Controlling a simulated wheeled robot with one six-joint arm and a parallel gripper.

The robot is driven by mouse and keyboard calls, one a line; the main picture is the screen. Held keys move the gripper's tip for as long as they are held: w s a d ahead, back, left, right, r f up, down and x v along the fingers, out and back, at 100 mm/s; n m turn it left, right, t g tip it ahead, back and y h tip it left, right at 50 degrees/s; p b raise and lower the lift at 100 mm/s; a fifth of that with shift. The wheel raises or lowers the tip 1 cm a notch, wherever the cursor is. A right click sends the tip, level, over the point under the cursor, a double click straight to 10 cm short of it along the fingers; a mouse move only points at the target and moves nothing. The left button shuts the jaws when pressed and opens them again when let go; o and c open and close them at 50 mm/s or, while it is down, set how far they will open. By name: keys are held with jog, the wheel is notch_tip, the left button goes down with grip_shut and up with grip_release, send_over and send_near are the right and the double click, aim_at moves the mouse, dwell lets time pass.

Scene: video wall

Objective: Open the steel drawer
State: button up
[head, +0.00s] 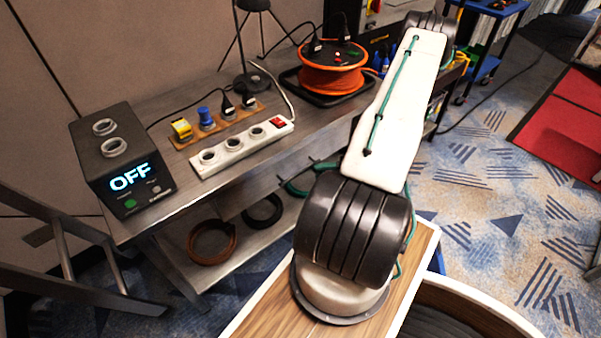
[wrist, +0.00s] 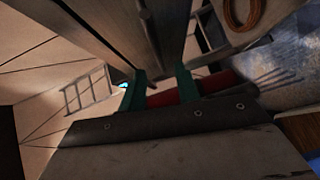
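The steel drawer (head: 241,201) is under the top of the grey steel bench, and its front looks flush with the bench. Dark handle parts (head: 311,160) show at its right, partly behind my arm. In the wrist view, steel panels run up the picture, with a dark bar (wrist: 150,28) that looks like the handle. My gripper (wrist: 160,85) has two teal fingers standing apart, with nothing held between them. The bar lies in line with the gap between the fingers. I cannot tell whether it reaches between the tips. My gripper is hidden behind my arm in the head view.
On the bench top stand a black box (head: 120,160) reading OFF, a white power strip (head: 242,146) and an orange cable reel (head: 333,72). A brown coil (head: 212,243) lies on the lower shelf. A ladder (head: 75,255) stands at left. Carpet is open at right.

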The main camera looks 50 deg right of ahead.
aim_at(300, 172)
jog(key=shift+m, duration=0.4)
jog(key=x, duration=0.7)
jog(key=shift+w+a, duration=0.15)
jog(key=shift+w, duration=0.25)
grip_shut()
